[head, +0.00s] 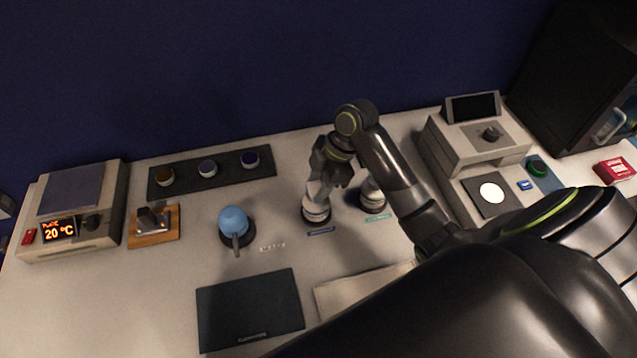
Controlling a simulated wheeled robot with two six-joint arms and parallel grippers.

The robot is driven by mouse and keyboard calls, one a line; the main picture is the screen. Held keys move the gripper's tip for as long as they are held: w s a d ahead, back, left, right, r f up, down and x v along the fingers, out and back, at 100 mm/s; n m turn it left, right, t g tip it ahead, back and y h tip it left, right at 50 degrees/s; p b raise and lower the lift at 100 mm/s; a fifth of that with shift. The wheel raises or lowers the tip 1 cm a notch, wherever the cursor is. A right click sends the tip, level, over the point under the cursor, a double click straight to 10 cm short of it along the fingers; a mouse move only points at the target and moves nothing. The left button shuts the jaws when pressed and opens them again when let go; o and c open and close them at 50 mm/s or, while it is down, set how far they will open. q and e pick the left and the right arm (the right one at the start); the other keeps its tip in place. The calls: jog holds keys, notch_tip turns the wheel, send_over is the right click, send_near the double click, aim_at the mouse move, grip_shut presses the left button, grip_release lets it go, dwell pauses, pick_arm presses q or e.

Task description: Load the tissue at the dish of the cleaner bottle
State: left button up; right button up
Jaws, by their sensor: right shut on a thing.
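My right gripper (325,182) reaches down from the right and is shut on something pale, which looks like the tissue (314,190). It is right over a white bottle (316,211) with a dark base and a blue label in front. The gripper and the pale tissue hide the bottle's top, so I cannot tell whether the tissue touches the dish. A second white bottle (374,199) with a teal label stands just to the right, partly covered by my arm. Which label names the cleaner is too small to read. My left gripper is not in view.
A blue-topped device with a handle (234,222) stands left of the bottles. A dark mat (249,309) and a pale mat (350,291) lie in front. A dark rack with several small jars (208,169) is at the back left. A grey instrument (470,143) stands right.

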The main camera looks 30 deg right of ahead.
aim_at(309, 189)
jog(key=shift+r+p, duration=2.35)
jog(key=shift+r, duration=1.1)
jog(key=shift+s+f, duration=0.1)
